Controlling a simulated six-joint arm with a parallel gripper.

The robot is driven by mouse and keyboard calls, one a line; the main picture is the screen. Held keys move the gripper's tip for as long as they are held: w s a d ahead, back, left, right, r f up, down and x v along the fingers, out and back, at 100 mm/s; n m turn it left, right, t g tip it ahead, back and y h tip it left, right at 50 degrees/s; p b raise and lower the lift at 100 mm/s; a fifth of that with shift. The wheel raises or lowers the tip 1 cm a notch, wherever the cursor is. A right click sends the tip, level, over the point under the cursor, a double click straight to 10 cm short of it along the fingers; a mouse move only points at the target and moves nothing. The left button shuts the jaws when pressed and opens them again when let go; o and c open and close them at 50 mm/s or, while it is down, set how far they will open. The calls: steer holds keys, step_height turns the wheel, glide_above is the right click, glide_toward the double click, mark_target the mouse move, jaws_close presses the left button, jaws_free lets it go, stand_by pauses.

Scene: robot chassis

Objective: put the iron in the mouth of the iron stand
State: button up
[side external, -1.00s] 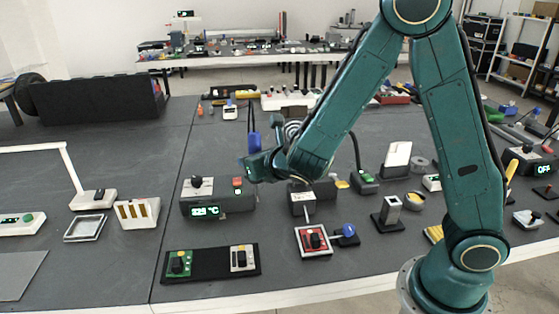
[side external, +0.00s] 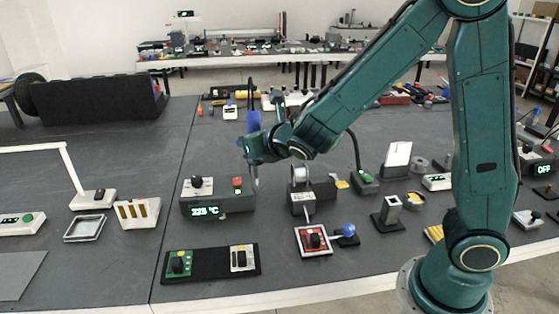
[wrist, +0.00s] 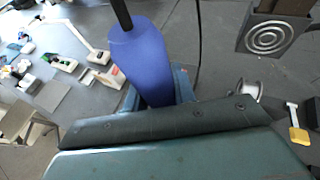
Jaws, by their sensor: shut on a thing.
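The iron has a blue handle (side external: 253,121) with a black cable rising from its top. My gripper (side external: 253,149) is shut on the iron and holds it nearly upright in the air. Its thin pale tip hangs below the fingers in the side view, by the right end of the soldering station. In the wrist view the blue handle (wrist: 143,65) stands up from my gripper, and the tip is hidden. The iron stand (wrist: 268,37) shows at the wrist view's upper right as a dark block with a round, spiral-ringed mouth. It is apart from the iron.
The soldering station (side external: 217,205) with a lit temperature display is below my gripper. A solder spool (side external: 300,175) sits to its right. A white box with slots (side external: 137,213) stands left. Open mat lies behind the station.

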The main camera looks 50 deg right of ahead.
step_height(320, 180, up, 2)
steer(key=shift+r, duration=0.1)
steer(key=s+d+f+m+g+h, duration=0.1)
steer(key=s+d+m+g+h, duration=0.4)
steer(key=d, duration=0.6)
steer(key=s+d+f+m+g+h, duration=0.1)
steer(key=s+d+m+g+h, duration=0.3)
steer(key=s+d, duration=0.45)
steer(key=s+d+r+m+g+y, duration=0.1)
steer(key=s+d+m+g, duration=0.45)
steer(key=s, duration=0.25)
steer(key=s+d+r+m+g, duration=0.1)
steer(key=s+d+m+g, duration=0.35)
steer(key=s+m, duration=0.2)
steer(key=shift+g, duration=0.4)
steer(key=shift+s+a+f, duration=0.15)
steer(key=shift+s+f, duration=0.1)
steer(key=shift+f, duration=0.6)
steer(key=shift+s+a+f, duration=0.15)
steer(key=shift+s+f, duration=0.1)
steer(key=shift+f, duration=0.55)
steer(key=shift+s+a+f, duration=0.15)
steer(key=shift+s+f, duration=0.1)
steer(key=shift+f, duration=0.75)
